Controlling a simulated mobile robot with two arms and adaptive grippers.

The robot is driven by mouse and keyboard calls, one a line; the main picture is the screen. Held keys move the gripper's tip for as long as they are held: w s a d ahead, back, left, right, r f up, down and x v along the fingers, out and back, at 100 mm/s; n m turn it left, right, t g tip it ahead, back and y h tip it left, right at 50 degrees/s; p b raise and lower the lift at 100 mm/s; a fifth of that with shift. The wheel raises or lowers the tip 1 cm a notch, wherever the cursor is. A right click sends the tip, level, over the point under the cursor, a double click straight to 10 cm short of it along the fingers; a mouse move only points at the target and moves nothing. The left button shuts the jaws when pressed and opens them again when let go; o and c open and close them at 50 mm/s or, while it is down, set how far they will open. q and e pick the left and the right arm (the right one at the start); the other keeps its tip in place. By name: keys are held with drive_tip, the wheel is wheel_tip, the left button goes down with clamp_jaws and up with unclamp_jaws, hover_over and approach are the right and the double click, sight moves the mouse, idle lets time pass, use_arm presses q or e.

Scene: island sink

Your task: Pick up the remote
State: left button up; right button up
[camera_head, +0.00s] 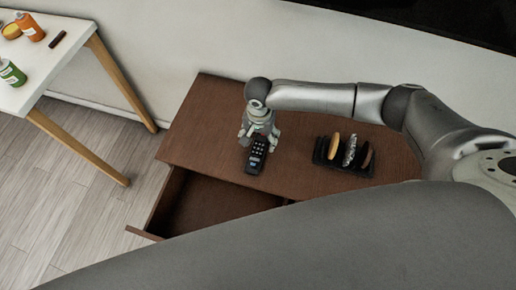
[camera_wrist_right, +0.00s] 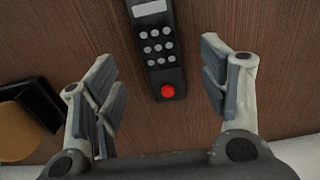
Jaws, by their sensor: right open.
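The remote (camera_head: 256,157) is a slim black handset lying on the brown wooden cabinet top, near its front edge above the open drawer. In the right wrist view the remote (camera_wrist_right: 158,48) shows grey buttons and a red button, and its far end is cut off by the top edge. My right gripper (camera_head: 259,140) is over the remote in the head view, pointing down. In the right wrist view my right gripper (camera_wrist_right: 160,80) is open, with one finger on each side of the remote's line and clear gaps to both. My left gripper is not in view.
A black rack (camera_head: 342,157) with several upright items stands on the cabinet (camera_head: 210,120) right of the remote. The drawer (camera_head: 215,205) is pulled open and looks empty. A white table (camera_head: 45,65) with bottles stands at the left.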

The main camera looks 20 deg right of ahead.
sight(259, 146)
wheel_tip(259, 146, down, 4)
drive_tip(key=shift+f, duration=0.1)
drive_tip(key=shift+c, duration=0.5)
drive_tip(key=c, duration=1.1)
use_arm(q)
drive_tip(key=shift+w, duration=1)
use_arm(e)
drive_tip(key=shift+o, duration=0.2)
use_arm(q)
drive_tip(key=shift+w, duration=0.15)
